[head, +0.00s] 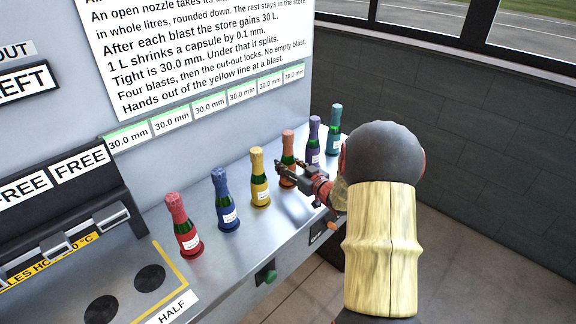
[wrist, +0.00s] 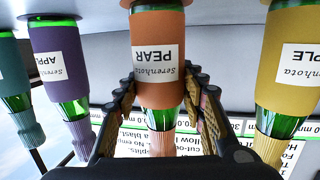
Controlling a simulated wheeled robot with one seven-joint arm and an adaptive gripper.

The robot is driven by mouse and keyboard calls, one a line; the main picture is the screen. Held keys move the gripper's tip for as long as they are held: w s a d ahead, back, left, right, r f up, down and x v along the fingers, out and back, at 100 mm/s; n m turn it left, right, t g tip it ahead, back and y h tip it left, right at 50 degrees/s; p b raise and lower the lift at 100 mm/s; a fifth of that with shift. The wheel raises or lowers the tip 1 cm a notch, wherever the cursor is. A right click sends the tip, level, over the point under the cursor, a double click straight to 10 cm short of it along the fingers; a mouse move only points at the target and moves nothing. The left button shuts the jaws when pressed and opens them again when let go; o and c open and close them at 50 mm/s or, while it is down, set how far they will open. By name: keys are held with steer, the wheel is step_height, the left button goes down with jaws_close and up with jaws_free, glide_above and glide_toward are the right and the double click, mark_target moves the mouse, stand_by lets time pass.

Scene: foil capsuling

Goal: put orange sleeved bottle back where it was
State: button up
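The orange sleeved bottle (head: 288,141) stands upright on the grey counter, in the row between the yellow and purple bottles. In the wrist view it (wrist: 158,60) appears upside down, with its "PEAR" label, green glass and orange capsule showing. My gripper (head: 284,175) is at this bottle and hides part of its lower body in the head view. In the wrist view my gripper (wrist: 165,92) has one finger on each side of the bottle. The fingers look open, with gaps beside the green glass.
The yellow bottle (head: 260,178) and purple bottle (head: 313,140) stand close on either side. The teal bottle (head: 333,130) is at the far end; the blue (head: 225,202) and red (head: 184,228) bottles are nearer. A yellow-lined area with dark round holes (head: 149,278) lies at lower left.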

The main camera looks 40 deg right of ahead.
steer(key=o, duration=0.5)
steer(key=shift+c, duration=0.2)
steer(key=shift+r, duration=0.2)
steer(key=p+v, duration=0.3)
steer(key=v, duration=0.9)
steer(key=w+a+r+g+h, duration=0.25)
steer(key=w+a+r, duration=0.2)
steer(key=r, duration=0.25)
steer(key=s+a+r+g, duration=0.3)
steer(key=s+a+r, duration=0.1)
steer(key=a, duration=0.5)
steer(key=s+a+n+g+y, duration=0.1)
steer(key=s+a+g+y, duration=0.3)
steer(key=s+a, duration=1.5)
steer(key=a+g, duration=0.1)
steer(key=a, duration=0.2)
